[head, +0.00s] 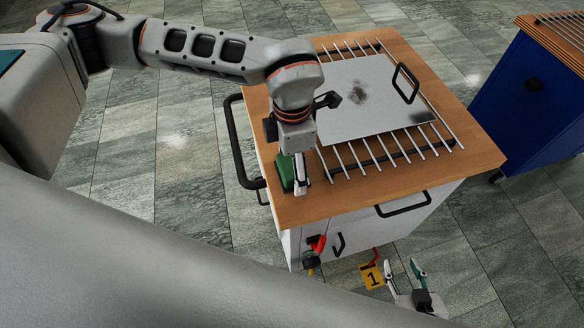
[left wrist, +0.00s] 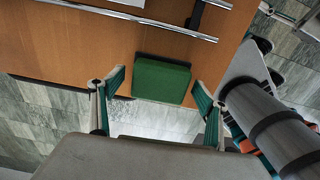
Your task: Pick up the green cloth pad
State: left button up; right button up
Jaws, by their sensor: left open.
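The green cloth pad (head: 286,172) lies on the wooden top of the cart near its left front edge, partly hidden by my left gripper (head: 298,178). In the left wrist view the pad (left wrist: 161,82) lies flat, beyond and between the two spread fingertips of my left gripper (left wrist: 158,80). The fingers are open and hold nothing; I cannot tell how high they are above the pad. My right gripper (head: 402,264) is low in front of the cart, its fingers apart and empty.
A metal plate (head: 350,115) with a black handle (head: 405,83) lies on a rack of rods (head: 441,133) on the wooden top (head: 455,160). A red part (head: 318,243) and a yellow tag (head: 372,276) marked 1 are at the cart front. A blue cabinet (head: 525,100) stands right.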

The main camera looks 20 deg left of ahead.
pick_arm(q)
jog(key=c, duration=1.2)
jog(key=shift+c, duration=0.2)
jog(key=shift+r, duration=0.15)
notch_tip(320, 180, up, 20)
jog(key=shift+o, duration=1.4)
jog(key=shift+c, duration=0.5)
